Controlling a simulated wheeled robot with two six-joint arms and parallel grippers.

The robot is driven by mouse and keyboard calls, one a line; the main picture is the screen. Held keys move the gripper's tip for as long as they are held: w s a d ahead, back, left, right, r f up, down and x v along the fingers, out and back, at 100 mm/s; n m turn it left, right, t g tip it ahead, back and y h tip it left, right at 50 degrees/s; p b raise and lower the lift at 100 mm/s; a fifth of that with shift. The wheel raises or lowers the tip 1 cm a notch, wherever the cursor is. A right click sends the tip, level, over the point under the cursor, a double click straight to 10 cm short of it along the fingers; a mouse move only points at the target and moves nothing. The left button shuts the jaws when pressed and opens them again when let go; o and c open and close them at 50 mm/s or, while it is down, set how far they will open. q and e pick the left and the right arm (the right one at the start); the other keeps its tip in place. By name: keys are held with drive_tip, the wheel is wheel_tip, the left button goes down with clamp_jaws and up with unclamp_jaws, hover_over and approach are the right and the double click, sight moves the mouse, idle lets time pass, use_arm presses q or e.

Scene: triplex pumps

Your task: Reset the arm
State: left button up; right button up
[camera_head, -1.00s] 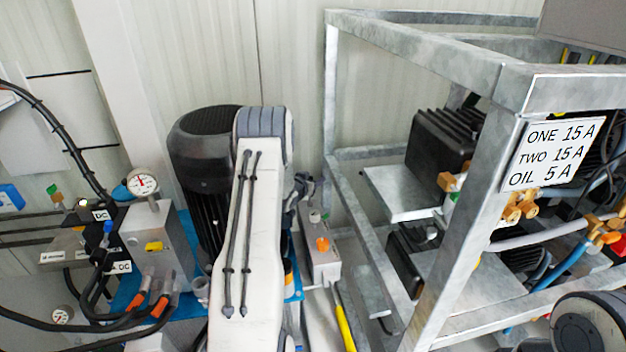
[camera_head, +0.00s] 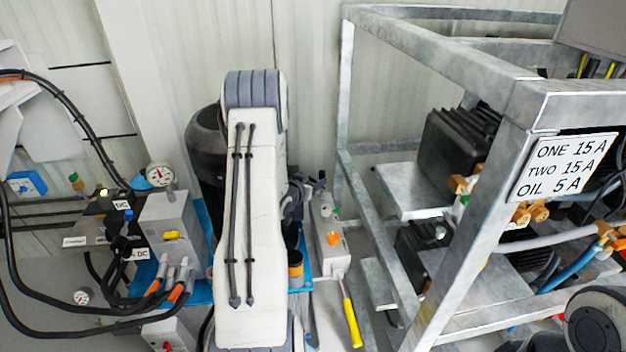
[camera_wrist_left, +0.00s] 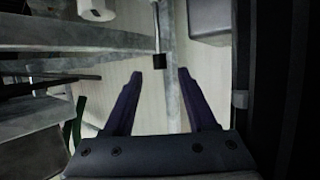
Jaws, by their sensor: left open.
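My left arm (camera_head: 245,210) stands raised in the middle of the head view, its white link in front of the dark motor (camera_head: 207,150). My left gripper (camera_wrist_left: 160,76) shows in the left wrist view with its two dark fingers apart and nothing between them. In the head view it is mostly hidden behind the arm, with only dark parts showing at the link's right side. Part of my right arm (camera_head: 594,322) shows at the lower right corner; its gripper is out of view.
A grey metal frame (camera_head: 480,205) with a sign (camera_head: 565,165) and pumps inside fills the right side. A gauge (camera_head: 160,175), valve block and looping black hoses stand at the left. A yellow-handled lever (camera_head: 351,322) is right of my arm. Pale wall panels lie behind.

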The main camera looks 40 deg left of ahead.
idle(0.4)
use_arm(q)
drive_tip(key=s+d+r+m+g+h, duration=0.1)
drive_tip(key=s+d+r+g, duration=0.15)
drive_tip(key=d, duration=0.65)
drive_tip(key=s+d+r+m+g+h, duration=0.1)
drive_tip(key=d+g, duration=0.2)
drive_tip(key=d, duration=0.6)
drive_tip(key=s+d+r+m+g+h, duration=0.1)
drive_tip(key=s+d+r+m+g, duration=0.15)
drive_tip(key=s+d, duration=0.7)
drive_tip(key=s+d+r+m+g+h, duration=0.1)
drive_tip(key=s+d+r+m+g, duration=0.15)
drive_tip(key=s+d, duration=0.65)
drive_tip(key=s+d+r+m+g+h, duration=0.1)
drive_tip(key=s+d+r+m+g, duration=0.2)
drive_tip(key=s+d, duration=0.6)
wheel_tip(320, 180, up, 30)
drive_tip(key=s+a+p, duration=0.1)
drive_tip(key=p, duration=3)
drive_tip(key=shift+r, duration=0.2)
